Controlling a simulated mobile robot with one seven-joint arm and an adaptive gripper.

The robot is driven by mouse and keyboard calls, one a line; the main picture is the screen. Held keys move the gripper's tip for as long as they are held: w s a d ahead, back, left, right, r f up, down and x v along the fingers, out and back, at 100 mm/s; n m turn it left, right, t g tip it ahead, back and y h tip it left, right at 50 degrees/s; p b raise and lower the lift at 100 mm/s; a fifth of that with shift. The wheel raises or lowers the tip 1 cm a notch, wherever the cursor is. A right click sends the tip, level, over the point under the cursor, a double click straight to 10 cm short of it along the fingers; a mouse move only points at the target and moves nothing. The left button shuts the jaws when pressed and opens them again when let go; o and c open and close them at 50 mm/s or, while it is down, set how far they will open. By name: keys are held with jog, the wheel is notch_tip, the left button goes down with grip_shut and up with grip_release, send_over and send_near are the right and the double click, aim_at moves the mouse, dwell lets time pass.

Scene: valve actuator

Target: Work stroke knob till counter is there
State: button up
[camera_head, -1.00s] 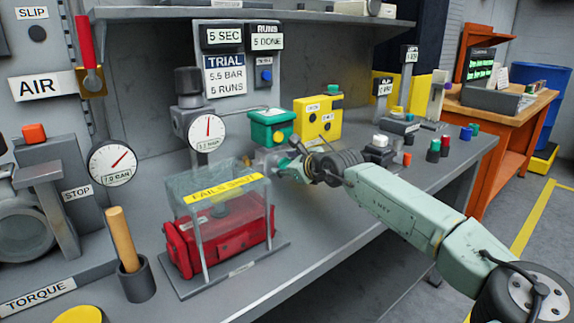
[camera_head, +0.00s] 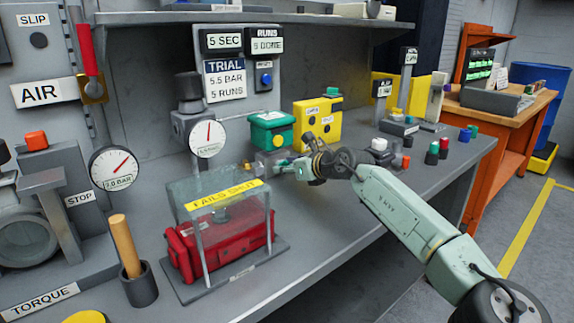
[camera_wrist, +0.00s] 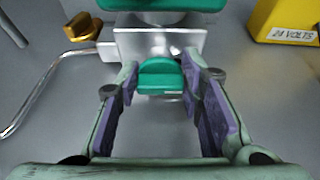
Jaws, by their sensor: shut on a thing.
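A teal knob (camera_wrist: 160,76) sits on a bare metal block (camera_wrist: 158,45) below a teal-green box (camera_head: 272,130). My gripper (camera_wrist: 162,85) is shut on this knob, with a purple-padded finger on each side of it. In the head view my gripper (camera_head: 291,163) reaches in beside the block, and the knob is mostly hidden. A counter plate (camera_head: 265,43) reads RUNS, 5 DONE. The trial sign (camera_head: 224,79) reads 5.5 BAR, 5 RUNS. A display beside the counter (camera_head: 223,41) reads 5 SEC.
A clear guard box (camera_head: 217,200) labelled FAILS SHUT covers a red actuator in front of my gripper. A yellow box (camera_head: 318,122) stands right of the green one. Two dial gauges (camera_head: 207,138) and (camera_head: 113,167) are at left. A brass fitting (camera_wrist: 83,26) is near the knob.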

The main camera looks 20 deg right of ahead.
jog(key=o, duration=1.2)
jog(key=shift+c, duration=0.2)
jog(key=v, duration=1.1)
jog(key=shift+d, duration=0.1)
jog(key=shift+s+d+r, duration=0.15)
jog(key=shift+s+r, duration=0.1)
jog(key=shift+s, duration=0.15)
